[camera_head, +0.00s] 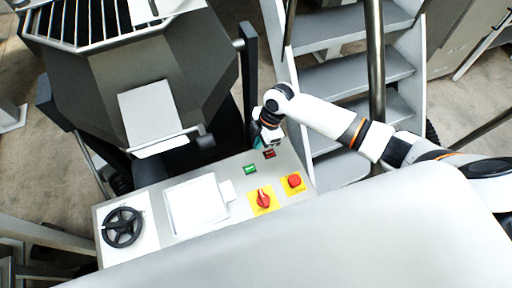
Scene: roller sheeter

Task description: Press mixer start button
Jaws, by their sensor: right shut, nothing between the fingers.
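The control panel (232,217) slopes across the lower middle of the head view. A small green button (250,169) sits near its upper edge, with a dark red button (269,154) just to its upper right. I cannot read any labels. My right gripper (266,143) is shut and empty, right at the panel's upper edge. It is just above the red button in the picture and a short way up and right of the green one. Its fingertips are small and partly hidden, so I cannot tell if they touch the panel. My left gripper is not in view.
A red rotary switch (263,199) and a red mushroom button (294,181) sit on yellow plates. A black handwheel (122,227) and pale screen (196,205) lie to the left. The dark mixer (160,70) stands behind; metal steps (352,72) rise at right.

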